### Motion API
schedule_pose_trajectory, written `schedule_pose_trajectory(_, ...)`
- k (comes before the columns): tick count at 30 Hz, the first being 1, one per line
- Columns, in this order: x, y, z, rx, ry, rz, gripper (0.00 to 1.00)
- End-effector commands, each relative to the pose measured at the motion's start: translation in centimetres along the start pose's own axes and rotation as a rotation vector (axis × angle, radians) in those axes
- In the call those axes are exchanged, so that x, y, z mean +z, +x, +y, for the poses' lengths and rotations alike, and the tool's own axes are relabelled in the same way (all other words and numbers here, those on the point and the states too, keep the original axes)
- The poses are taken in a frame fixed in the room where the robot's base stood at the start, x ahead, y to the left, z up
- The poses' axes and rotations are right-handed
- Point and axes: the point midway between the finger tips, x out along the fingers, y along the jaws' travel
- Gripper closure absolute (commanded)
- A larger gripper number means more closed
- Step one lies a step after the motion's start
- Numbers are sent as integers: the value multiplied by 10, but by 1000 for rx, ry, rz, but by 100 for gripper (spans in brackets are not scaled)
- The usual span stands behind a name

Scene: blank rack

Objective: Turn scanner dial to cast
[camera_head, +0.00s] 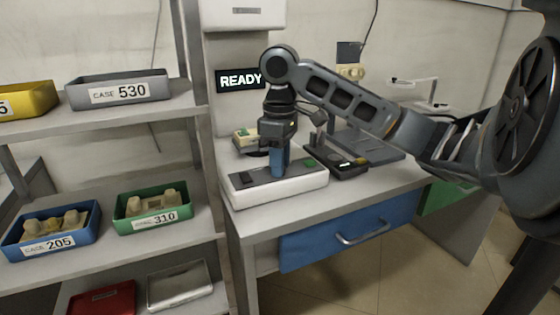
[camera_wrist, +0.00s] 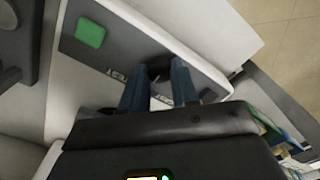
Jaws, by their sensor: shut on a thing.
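The scanner (camera_head: 292,189) is a white box with a dark grey top, standing on the bench by the rack. Its top also shows in the wrist view (camera_wrist: 110,55), with a green square button (camera_wrist: 90,33) and partly hidden lettering. My gripper (camera_head: 280,172) points down onto the scanner's top. In the wrist view its two blue fingers (camera_wrist: 160,80) are shut on the dark dial (camera_wrist: 158,67). The fingers hide much of the dial and part of the lettering, so I cannot tell which setting the dial points to.
A sign reading READY (camera_head: 240,79) hangs behind the scanner. A dark device (camera_head: 348,163) stands to its right on the bench. The rack at left holds a grey case 530 bin (camera_head: 118,92), a blue bin (camera_head: 50,232) and a green bin (camera_head: 153,208). A blue drawer (camera_head: 333,240) is below.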

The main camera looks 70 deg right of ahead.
Motion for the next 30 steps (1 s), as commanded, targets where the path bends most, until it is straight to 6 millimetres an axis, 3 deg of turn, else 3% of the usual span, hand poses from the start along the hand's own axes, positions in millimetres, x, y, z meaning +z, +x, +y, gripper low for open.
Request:
schedule_pose_trajectory(14,0,-2,0,-1,-88,0,100)
schedule_pose_trajectory(30,0,-1,0,0,-520,1,100)
